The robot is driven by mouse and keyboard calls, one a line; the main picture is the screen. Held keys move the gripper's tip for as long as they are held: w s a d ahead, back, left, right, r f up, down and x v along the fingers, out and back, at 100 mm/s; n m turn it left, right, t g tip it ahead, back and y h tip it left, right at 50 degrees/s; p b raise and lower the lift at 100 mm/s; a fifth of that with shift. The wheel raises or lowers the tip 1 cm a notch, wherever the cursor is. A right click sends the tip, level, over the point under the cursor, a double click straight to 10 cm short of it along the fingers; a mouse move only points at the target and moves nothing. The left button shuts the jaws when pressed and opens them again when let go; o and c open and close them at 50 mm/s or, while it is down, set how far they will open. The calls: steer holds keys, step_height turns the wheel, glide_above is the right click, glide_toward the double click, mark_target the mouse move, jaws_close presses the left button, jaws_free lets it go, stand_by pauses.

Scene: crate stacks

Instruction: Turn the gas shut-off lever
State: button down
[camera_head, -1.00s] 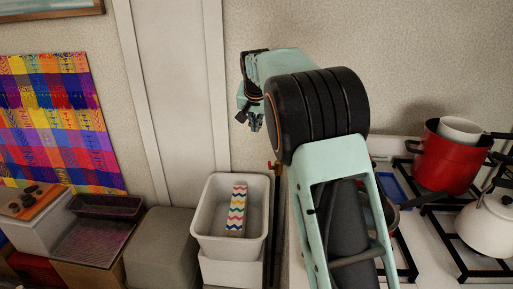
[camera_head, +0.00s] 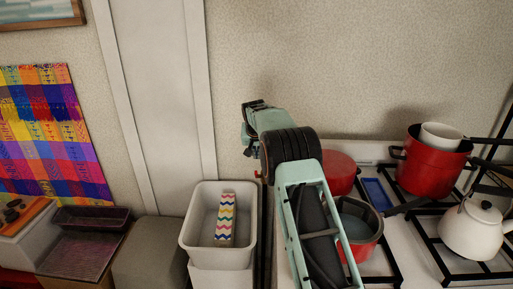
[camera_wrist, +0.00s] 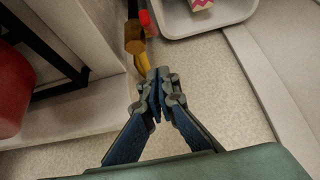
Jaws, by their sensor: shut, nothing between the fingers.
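The gas fitting shows in the wrist view as a brass-coloured pipe piece (camera_wrist: 134,46), with a yellow part (camera_wrist: 141,63) below it and a small red part (camera_wrist: 148,24) beside it. I cannot tell for certain which of these is the lever. My gripper (camera_wrist: 158,74) is shut and empty, with its fingertips just beside the end of the yellow part; I cannot tell whether they touch. In the head view my gripper (camera_head: 250,148) points down by the wall, in the gap between the stove and a crate. The fitting is mostly hidden there.
A white crate (camera_head: 186,238) holding a zigzag-patterned box (camera_head: 225,219) stands close left of the gap. The white stove (camera_head: 385,262) is on the right, with red pots (camera_head: 433,167) and a white kettle (camera_head: 474,229). Bare wall (camera_head: 300,60) lies behind.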

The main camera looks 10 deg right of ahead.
steer(key=shift+w+f, duration=0.35)
steer(key=shift+f, duration=0.25)
steer(key=shift+s+f, duration=0.15)
steer(key=shift+f, duration=0.15)
steer(key=shift+s+a+f, duration=0.1)
steer(key=shift+s+f, duration=0.3)
steer(key=shift+s, duration=0.25)
steer(key=shift+s+a+f+p, duration=0.15)
steer(key=shift+s+f+p, duration=0.2)
steer(key=shift+s+f, duration=0.3)
steer(key=shift+w+f, duration=0.1)
steer(key=shift+s+f+t+b, duration=0.2)
steer(key=shift+f+t+b, duration=0.1)
steer(key=shift+b, duration=0.75)
